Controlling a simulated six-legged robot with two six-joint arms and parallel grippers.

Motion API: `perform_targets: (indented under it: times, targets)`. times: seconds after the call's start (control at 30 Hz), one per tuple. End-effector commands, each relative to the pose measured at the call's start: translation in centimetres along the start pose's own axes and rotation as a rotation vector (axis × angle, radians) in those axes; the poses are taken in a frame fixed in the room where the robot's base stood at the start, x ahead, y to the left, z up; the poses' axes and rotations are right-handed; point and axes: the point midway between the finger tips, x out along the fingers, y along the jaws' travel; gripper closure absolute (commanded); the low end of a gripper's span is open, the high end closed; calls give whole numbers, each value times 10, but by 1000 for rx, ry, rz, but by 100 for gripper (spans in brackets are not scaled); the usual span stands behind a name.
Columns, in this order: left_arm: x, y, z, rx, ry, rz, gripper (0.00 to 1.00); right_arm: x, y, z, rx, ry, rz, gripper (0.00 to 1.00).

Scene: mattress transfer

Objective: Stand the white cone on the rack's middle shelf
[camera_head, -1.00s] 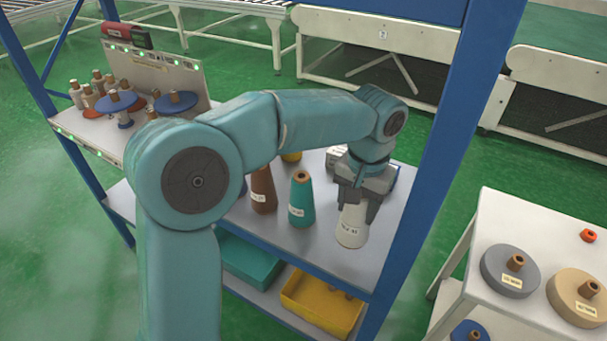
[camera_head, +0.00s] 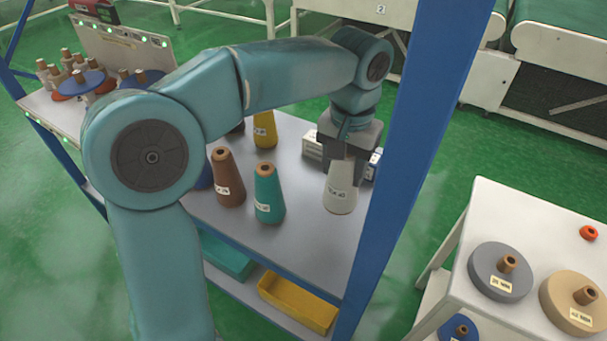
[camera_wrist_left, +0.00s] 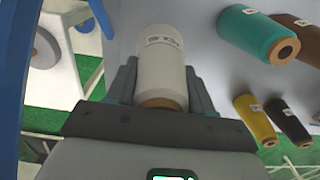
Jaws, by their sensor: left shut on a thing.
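The white cone (camera_head: 341,187) with a printed label is upright at the right end of the rack's middle shelf (camera_head: 297,218), close to the blue post. Its base appears to be at the shelf surface, but I cannot tell whether it touches. My left gripper (camera_head: 350,158) comes down from above and is shut on the upper part of the cone. In the left wrist view the cone (camera_wrist_left: 163,65) sits between the two fingers, its brown tip towards the palm. My right gripper is not in view.
A teal cone (camera_head: 268,195), a brown cone (camera_head: 228,178) and a yellow cone (camera_head: 265,130) stand left on the same shelf. Small boxes (camera_head: 312,146) sit behind the gripper. A blue post (camera_head: 425,130) rises at right. A white table (camera_head: 480,215) with spools stands beyond.

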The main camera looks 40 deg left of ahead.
Motion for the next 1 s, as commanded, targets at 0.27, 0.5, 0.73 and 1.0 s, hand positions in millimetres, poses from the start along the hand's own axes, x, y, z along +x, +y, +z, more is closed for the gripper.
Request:
perform_targets:
  times: [0.27,0.5,0.73,1.0]
  targets:
    - [44,-1,4,-1,-2,-1,89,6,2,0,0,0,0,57]
    - [77,0,3,0,-2,-1,89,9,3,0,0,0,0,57]
    - [79,1,1,0,1,0,89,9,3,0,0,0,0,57]
    - [82,1,0,0,0,0,23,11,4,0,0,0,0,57]
